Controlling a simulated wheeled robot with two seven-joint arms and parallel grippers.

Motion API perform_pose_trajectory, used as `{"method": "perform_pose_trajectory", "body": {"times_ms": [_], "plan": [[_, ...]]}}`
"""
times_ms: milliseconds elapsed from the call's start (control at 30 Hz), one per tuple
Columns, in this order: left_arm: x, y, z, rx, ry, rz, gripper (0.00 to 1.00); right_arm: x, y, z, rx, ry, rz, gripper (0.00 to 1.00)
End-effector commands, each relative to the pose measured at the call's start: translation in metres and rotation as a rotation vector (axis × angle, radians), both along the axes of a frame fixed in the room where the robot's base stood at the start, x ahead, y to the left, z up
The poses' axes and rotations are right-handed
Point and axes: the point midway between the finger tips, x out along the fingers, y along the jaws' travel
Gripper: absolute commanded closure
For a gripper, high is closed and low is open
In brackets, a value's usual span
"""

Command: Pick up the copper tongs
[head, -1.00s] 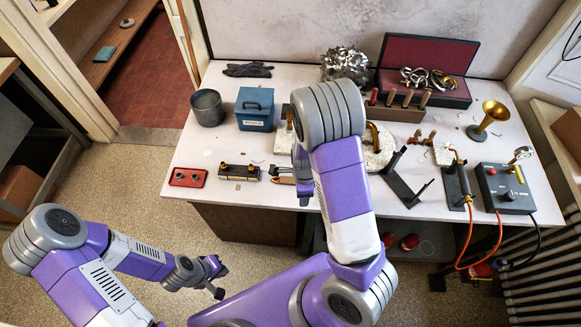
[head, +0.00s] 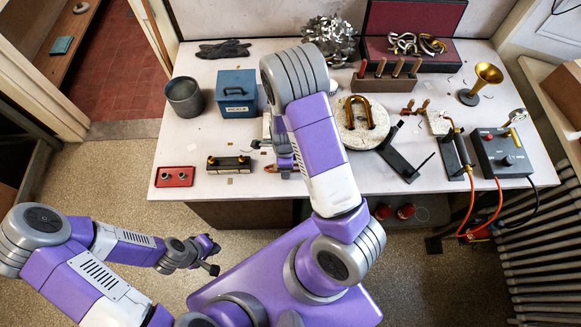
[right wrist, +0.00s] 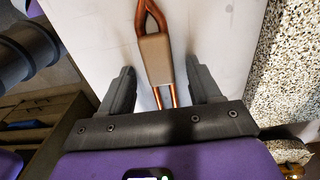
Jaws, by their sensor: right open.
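The copper tongs (right wrist: 155,60) lie on the pale tabletop in the right wrist view. They have copper rods and a tan sleeve around the middle. My right gripper (right wrist: 161,82) is open, with one finger on each side of the tongs; both fingers look apart from them. In the head view my right gripper (head: 285,160) is over the table's front part, and my arm hides most of the tongs. My left gripper (head: 213,258) is low over the floor in front of the table, its fingers apart and empty.
Left of my right gripper are a dark block with brass ends (head: 229,164), a red tray (head: 175,177) and a blue box (head: 237,93). To the right are a round white board (head: 352,136), a black stand (head: 403,160) and a torch with a red hose (head: 459,148).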

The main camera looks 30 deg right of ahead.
Motion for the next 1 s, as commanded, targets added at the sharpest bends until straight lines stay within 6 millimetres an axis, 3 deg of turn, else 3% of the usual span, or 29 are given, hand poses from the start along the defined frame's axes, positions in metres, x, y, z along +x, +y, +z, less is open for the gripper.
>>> {"method": "perform_pose_trajectory", "body": {"times_ms": [167, 567, 833, 1000], "plan": [[0.000, 0.000, 0.000, 0.000, 0.000, 0.000, 1.00, 0.000, 0.000, 0.000, -0.001, -0.001, 0.000, 0.37], [0.000, 0.000, 0.000, 0.000, 0.000, 0.000, 1.00, 0.000, 0.000, 0.000, -0.001, -0.001, 0.000, 0.97], [0.000, 0.000, 0.001, 0.000, 0.000, 0.000, 1.00, 0.001, 0.000, 0.004, -0.001, -0.002, 0.000, 0.98], [0.000, 0.000, 0.008, 0.000, 0.000, 0.000, 1.00, 0.002, 0.000, 0.029, -0.001, -0.007, 0.001, 0.98]]}}
